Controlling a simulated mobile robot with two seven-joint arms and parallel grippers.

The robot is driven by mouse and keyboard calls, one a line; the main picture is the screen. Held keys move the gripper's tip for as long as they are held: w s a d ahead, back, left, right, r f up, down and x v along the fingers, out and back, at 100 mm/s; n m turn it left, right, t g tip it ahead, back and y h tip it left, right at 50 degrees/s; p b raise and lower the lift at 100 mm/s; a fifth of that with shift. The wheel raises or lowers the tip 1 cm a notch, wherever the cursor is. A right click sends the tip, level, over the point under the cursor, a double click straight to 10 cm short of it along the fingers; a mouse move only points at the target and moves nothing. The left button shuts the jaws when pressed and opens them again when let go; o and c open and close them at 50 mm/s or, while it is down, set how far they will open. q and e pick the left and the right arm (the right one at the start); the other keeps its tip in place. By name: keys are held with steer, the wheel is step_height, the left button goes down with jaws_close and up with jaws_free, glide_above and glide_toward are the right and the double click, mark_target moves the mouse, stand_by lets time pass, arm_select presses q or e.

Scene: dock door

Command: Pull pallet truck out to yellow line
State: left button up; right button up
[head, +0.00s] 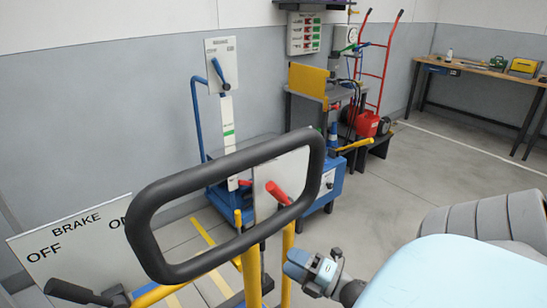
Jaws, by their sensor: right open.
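The pallet truck's black loop handle (240,158) stands large in the foreground on yellow uprights (287,262). A red lever (278,194) shows inside the loop. At the lower left is a white plate (80,243) reading BRAKE, with OFF on its left and ON on its right. A lever with a black grip (78,293) lies low in front of the plate, its grip towards the left. Yellow floor stripes (203,232) show behind the handle. My right gripper (300,268) is open and empty, right of the yellow upright and below the loop. My left gripper is out of view.
A blue machine (212,130) with its own brake plate (222,62) stands behind the loop. A grey cart with a yellow panel (308,80) and a red hand truck (382,60) stand at the back. A workbench (490,75) is at the right. Open floor (430,165) lies between.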

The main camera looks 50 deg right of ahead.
steer(key=shift+v, duration=1.2)
